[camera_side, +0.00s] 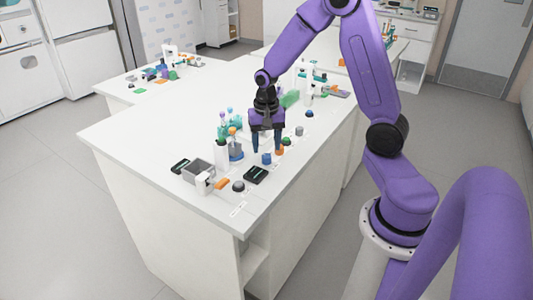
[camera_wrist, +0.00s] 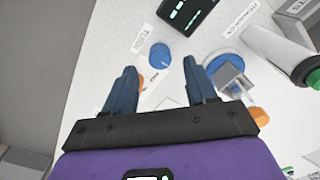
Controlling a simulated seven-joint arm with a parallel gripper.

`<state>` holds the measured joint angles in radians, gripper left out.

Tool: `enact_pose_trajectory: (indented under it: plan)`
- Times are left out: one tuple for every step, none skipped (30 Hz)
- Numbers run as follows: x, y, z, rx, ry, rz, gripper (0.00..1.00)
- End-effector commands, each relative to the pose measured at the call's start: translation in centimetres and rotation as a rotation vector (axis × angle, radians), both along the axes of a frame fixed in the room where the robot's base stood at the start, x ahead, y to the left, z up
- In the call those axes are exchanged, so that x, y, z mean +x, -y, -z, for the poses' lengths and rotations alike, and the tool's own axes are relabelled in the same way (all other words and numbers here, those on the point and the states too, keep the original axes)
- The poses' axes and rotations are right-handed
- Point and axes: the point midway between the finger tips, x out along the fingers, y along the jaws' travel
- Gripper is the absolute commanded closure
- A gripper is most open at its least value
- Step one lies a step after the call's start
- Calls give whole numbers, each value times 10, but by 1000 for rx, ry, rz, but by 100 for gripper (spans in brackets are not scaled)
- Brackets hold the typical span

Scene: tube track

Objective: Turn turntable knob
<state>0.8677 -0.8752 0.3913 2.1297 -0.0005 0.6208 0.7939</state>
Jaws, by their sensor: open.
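The turntable knob is a small round blue knob (camera_side: 266,158) on the white bench; in the wrist view the blue knob (camera_wrist: 159,55) sits beside a printed label, partly legible. My gripper (camera_side: 267,151) points down just above and behind it. In the wrist view my gripper (camera_wrist: 159,68) is open, with one dark blue finger on each side and nothing held. The knob appears just beyond the fingertips, between their lines; contact is not visible. A round blue turntable (camera_side: 236,154) stands left of the knob; the turntable (camera_wrist: 213,62) carries a grey block in the wrist view.
A black display box (camera_side: 255,175) lies in front of the knob. A dark knob (camera_side: 238,186) and grey bin (camera_side: 198,168) are nearer the front corner. A white cylinder with a green end (camera_wrist: 283,50) stands beside the turntable. Bare bench (camera_side: 140,145) lies at the left.

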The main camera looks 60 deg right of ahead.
Motion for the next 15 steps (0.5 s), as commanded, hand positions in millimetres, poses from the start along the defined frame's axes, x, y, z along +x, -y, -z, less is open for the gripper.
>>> enact_pose_trajectory:
  plan:
    - [-1, 0, 9, 0, -6, 0, 44]
    - [-1, 0, 13, 0, -4, 0, 44]
    - [-1, 0, 18, 0, -4, 0, 44]
    - [-1, 0, 21, 0, -3, 0, 44]
    - [-1, 0, 24, 0, -3, 0, 44]
    - [-1, 0, 28, 0, -3, 0, 44]
    - [0, 0, 30, 0, -1, 0, 44]
    - [0, 0, 32, 0, -1, 0, 44]
    - [0, 0, 34, -1, -2, -1, 44]
    - [0, 0, 36, 0, -1, -1, 44]
    - [0, 0, 37, -1, -1, -1, 44]
    - [0, 0, 38, 0, 0, -1, 44]
    - [0, 0, 38, 0, 1, -1, 44]
    - [0, 0, 39, 0, 1, -1, 44]
    - [0, 0, 39, 0, 1, -1, 44]
